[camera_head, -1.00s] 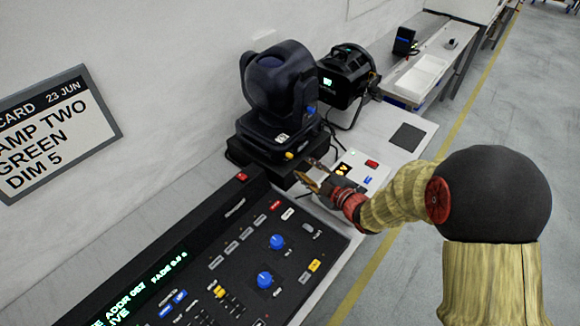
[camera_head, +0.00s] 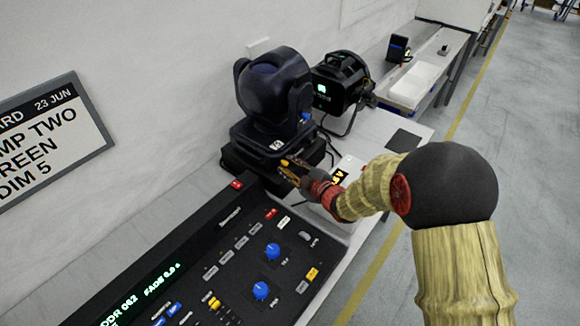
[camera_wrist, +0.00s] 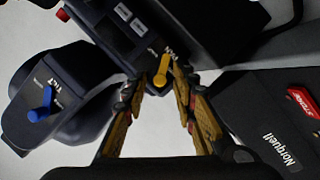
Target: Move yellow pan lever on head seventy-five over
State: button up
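The dark moving-head light (camera_head: 275,95) stands on a black base beside the wall, behind the console. In the wrist view the yellow pan lever (camera_wrist: 161,70) sits on the fixture's dark face beside a small white label. A blue lever (camera_wrist: 42,106) is on a separate dark part to its left. My gripper (camera_wrist: 158,80) is open, with its fingertips on either side of the yellow lever and gaps visible; I cannot tell whether either finger touches it. In the head view my gripper (camera_head: 291,172) is at the fixture's lower front and largely hides the lever.
A lighting console (camera_head: 215,265) with blue knobs and a lit display lies in front. A second black lamp (camera_head: 342,82) stands behind to the right. A red STORE button (camera_wrist: 300,102) shows at right in the wrist view. A wall card (camera_head: 50,135) hangs at left.

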jog(key=c, duration=0.6)
grip_shut()
jog(key=shift+p, duration=0.3)
jog(key=m+p, duration=0.1)
jog(key=p, duration=0.2)
jog(key=shift+w+d+r+m+g+p, duration=0.3)
jog(key=shift+r+m+g+p, duration=0.1)
jog(key=m+p, duration=0.1)
jog(key=p, duration=0.1)
jog(key=g+p, duration=0.1)
jog(key=p, duration=0.1)
jog(key=shift+w+d+r+m+y, duration=0.2)
jog(key=shift+w+d+m+y, duration=0.1)
jog(key=shift+w+m+y, duration=0.1)
jog(key=m+g+p, duration=0.1)
jog(key=p, duration=0.2)
jog(key=w+m+g+y+p, duration=0.1)
jog(key=m+p, duration=0.1)
jog(key=p, duration=0.1)
jog(key=d+f+m+g+y+p, duration=0.1)
jog(key=p, duration=0.2)
jog(key=shift+w+d+m, duration=0.1)
jog(key=shift+w+m, duration=0.2)
